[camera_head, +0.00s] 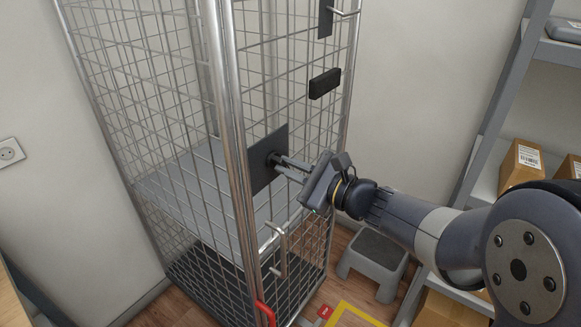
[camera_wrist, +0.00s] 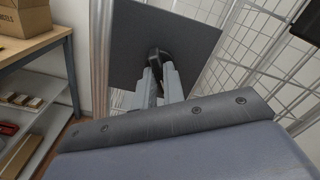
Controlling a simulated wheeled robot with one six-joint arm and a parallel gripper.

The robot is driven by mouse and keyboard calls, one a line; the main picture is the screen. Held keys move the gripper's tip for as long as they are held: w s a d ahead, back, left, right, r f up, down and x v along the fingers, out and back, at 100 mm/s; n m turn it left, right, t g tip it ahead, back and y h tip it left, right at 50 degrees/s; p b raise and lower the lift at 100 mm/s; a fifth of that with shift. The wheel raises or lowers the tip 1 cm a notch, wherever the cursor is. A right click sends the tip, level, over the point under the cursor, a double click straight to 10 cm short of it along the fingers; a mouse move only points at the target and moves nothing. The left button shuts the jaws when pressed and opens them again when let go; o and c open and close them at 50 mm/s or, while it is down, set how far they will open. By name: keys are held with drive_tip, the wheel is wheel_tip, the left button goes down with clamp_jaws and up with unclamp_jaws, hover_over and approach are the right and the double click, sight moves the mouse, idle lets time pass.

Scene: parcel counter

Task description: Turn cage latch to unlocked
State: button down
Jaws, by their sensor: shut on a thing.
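The wire cage (camera_head: 190,130) stands left of centre with a dark latch plate (camera_head: 262,160) on its door side. The latch handle (camera_head: 272,158) is a small black part at the plate's middle. My gripper (camera_head: 281,163) reaches it from the right and is shut on it. In the wrist view the plate (camera_wrist: 150,40) fills the top middle, and the black latch handle (camera_wrist: 158,56) sits between the fingertips of my gripper (camera_wrist: 159,72). The fingers hide part of the handle, so I cannot tell its exact angle.
A black block (camera_head: 324,83) sits on the cage above the plate. A grey step stool (camera_head: 373,258) stands on the floor behind my arm. A shelf rack with cardboard boxes (camera_head: 521,165) is at the right. A wooden table (camera_wrist: 40,42) shows at left in the wrist view.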

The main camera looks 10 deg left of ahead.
drive_tip(key=m+p, duration=0.1)
drive_tip(key=m, duration=0.2)
drive_tip(key=shift+m, duration=0.4)
drive_tip(key=shift+m+p, duration=0.65)
drive_tip(key=shift+m, duration=1.05)
drive_tip(key=c, duration=1.5)
unclamp_jaws()
drive_tip(key=shift+d, duration=0.1)
drive_tip(key=b+v, duration=0.1)
drive_tip(key=v, duration=0.9)
drive_tip(key=shift+s+d, duration=0.2)
drive_tip(key=shift+d, duration=0.05)
drive_tip(key=shift+f, duration=0.1)
